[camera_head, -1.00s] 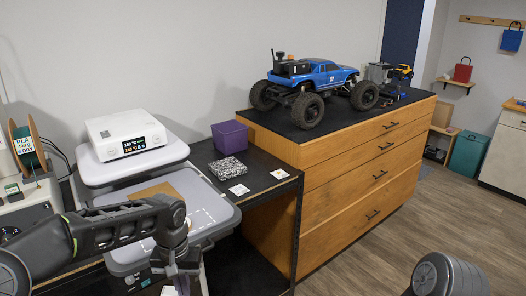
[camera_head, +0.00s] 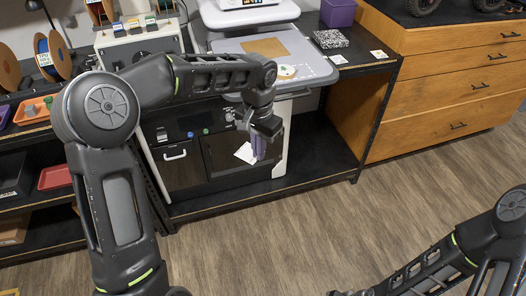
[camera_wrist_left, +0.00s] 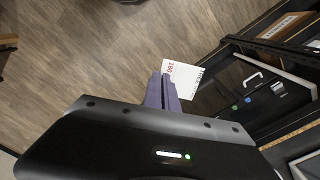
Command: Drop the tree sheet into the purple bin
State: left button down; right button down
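My left gripper (camera_head: 258,155) hangs in front of the press cabinet, pointing down. Its two fingers are close together at a white sheet (camera_head: 246,152), which sticks out to one side. In the left wrist view this sheet (camera_wrist_left: 181,76) shows red "180" print at the fingertips (camera_wrist_left: 165,92); no tree shows on the face in view. A white piece with a small green mark, perhaps a tree, (camera_head: 287,71) lies on the press's grey plate. The purple bin (camera_head: 338,13) stands at the top, behind a speckled block; its upper part is cut off. My right gripper is out of view.
The speckled block (camera_head: 330,38) and a small white card (camera_head: 379,54) share the black bench with the bin. The grey press plate (camera_head: 240,46) juts out beside them. A wooden drawer cabinet (camera_head: 450,85) stands right. Open floor (camera_head: 270,235) lies in front.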

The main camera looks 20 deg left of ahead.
pick_arm(q)
jog(key=shift+w+a+r+m, duration=0.1)
jog(key=shift+w+a+m, duration=0.1)
jog(key=shift+a+m, duration=0.25)
jog(key=a+r+m+p, duration=0.1)
jog(key=a+r+m, duration=0.1)
jog(key=a, duration=0.4)
jog(key=a+r+m+p, duration=0.1)
jog(key=a+r+m, duration=0.1)
jog(key=a+r, duration=0.2)
jog(key=w+a+r+m+p, duration=0.1)
jog(key=a+r, duration=0.3)
jog(key=a, duration=0.5)
jog(key=shift+a+m, duration=0.3)
jog(key=shift+m, duration=0.55)
jog(key=shift+w+r, duration=0.15)
